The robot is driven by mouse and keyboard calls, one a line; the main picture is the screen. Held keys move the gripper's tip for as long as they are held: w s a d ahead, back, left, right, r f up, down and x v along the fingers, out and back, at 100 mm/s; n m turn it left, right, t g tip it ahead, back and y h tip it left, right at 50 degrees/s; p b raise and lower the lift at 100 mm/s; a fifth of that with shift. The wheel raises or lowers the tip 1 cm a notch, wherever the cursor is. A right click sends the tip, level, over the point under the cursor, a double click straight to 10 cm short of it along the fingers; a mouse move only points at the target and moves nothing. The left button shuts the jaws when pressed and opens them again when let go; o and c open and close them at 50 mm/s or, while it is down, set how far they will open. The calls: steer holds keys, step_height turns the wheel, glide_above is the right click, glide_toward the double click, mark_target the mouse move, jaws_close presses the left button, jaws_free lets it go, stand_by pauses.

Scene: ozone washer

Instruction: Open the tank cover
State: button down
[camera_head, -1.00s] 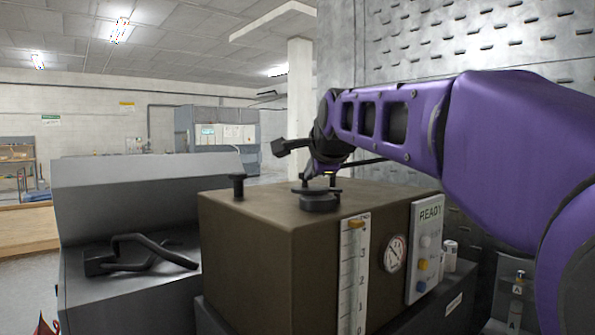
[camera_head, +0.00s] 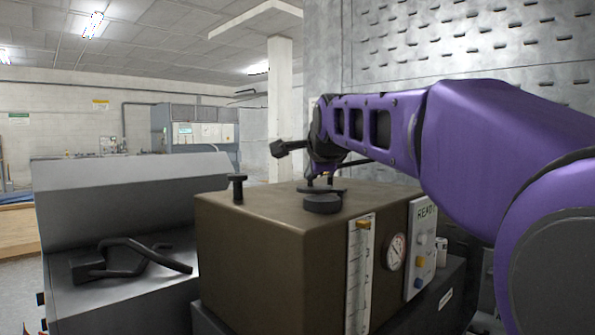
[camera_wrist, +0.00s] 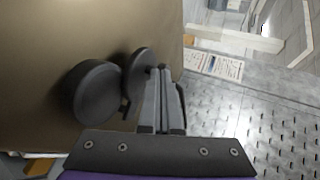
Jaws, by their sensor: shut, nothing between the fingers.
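The tank is a brown box (camera_head: 262,235) with a black round fitting (camera_head: 322,204) on its top. A thinner dark disc (camera_head: 335,190) sits just behind and above that fitting. In the wrist view, a large black round piece (camera_wrist: 94,93) and a thinner disc (camera_wrist: 141,70) lie side by side, close together. I cannot tell which is the cover or whether it is raised. My gripper (camera_wrist: 170,72) is shut and empty, its fingers just right of the thinner disc; contact is unclear. In the head view, my wrist hides part of this area.
A black knob (camera_head: 238,187) stands on the tank's left corner. A level gauge (camera_head: 358,270), dial (camera_head: 396,252) and button panel (camera_head: 421,250) are on its sides. A grey cabinet (camera_head: 125,210) with a black bent handle (camera_head: 135,255) is at left. A perforated metal wall (camera_head: 450,60) rises behind.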

steer(key=shift+w+p, duration=0.35)
steer(key=shift+w, duration=0.75)
